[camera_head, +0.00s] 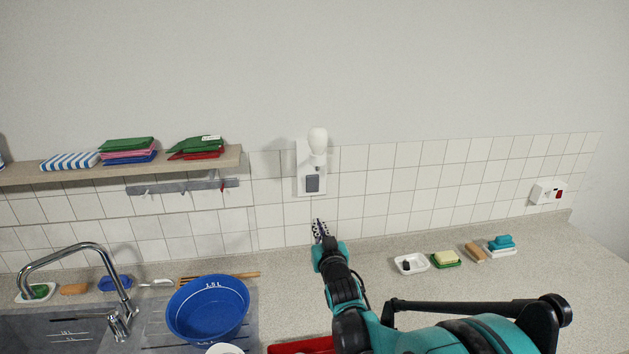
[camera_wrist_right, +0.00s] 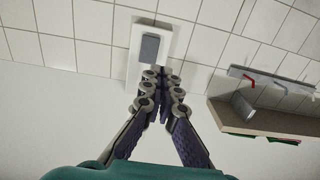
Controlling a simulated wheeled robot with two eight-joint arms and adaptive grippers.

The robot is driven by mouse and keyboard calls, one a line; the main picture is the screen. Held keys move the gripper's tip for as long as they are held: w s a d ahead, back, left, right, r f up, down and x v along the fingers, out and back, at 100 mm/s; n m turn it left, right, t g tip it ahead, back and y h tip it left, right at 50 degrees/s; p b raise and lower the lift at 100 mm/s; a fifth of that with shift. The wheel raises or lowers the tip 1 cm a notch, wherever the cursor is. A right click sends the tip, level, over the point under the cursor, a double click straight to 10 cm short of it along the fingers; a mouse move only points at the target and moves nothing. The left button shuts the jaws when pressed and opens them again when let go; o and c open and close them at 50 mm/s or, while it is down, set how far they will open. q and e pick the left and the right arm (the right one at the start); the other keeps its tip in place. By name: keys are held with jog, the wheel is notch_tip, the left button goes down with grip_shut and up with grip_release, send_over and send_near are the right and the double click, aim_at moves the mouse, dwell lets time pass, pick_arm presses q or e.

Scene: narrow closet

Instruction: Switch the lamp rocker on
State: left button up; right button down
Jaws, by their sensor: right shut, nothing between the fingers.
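The lamp (camera_head: 317,140) is a white bulb on a white wall plate (camera_head: 303,185), and it looks unlit. The grey rocker (camera_head: 312,184) sits in the lower part of that plate. The rocker (camera_wrist_right: 150,47) also shows in the right wrist view, above the fingertips. My right gripper (camera_head: 320,229) is shut and empty, a little below the plate in the head view. In the wrist view the fingertips of my right gripper (camera_wrist_right: 161,72) overlap the plate's edge beside the rocker; I cannot tell whether they touch. My left gripper is not in view.
A shelf (camera_head: 200,165) with folded cloths and a rail with hooks (camera_head: 182,187) are on the wall at left. A sink tap (camera_head: 80,250) and blue basin (camera_head: 207,308) stand below. Soap dishes (camera_head: 411,263) sit at right. The wall around the plate is clear.

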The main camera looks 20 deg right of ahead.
aim_at(313, 180)
jog(key=shift+w+d+r+t+h+p, duration=0.2)
jog(key=shift+w+d+r+t, duration=0.2)
jog(key=shift+w+d, duration=0.25)
jog(key=shift+w+d+r+t+h+p, duration=0.1)
jog(key=shift+w+d+r+t+p, duration=0.15)
jog(key=shift+w+d+t, duration=0.35)
jog(key=shift+s, duration=0.15)
jog(key=x, duration=1.3)
jog(key=shift+w+d+b, duration=0.15)
jog(key=shift+w+b, duration=0.25)
jog(key=shift+w, duration=0.15)
jog(key=shift+w+d+r, duration=0.15)
jog(key=shift+w+r, duration=0.05)
jog(key=shift+w, duration=0.1)
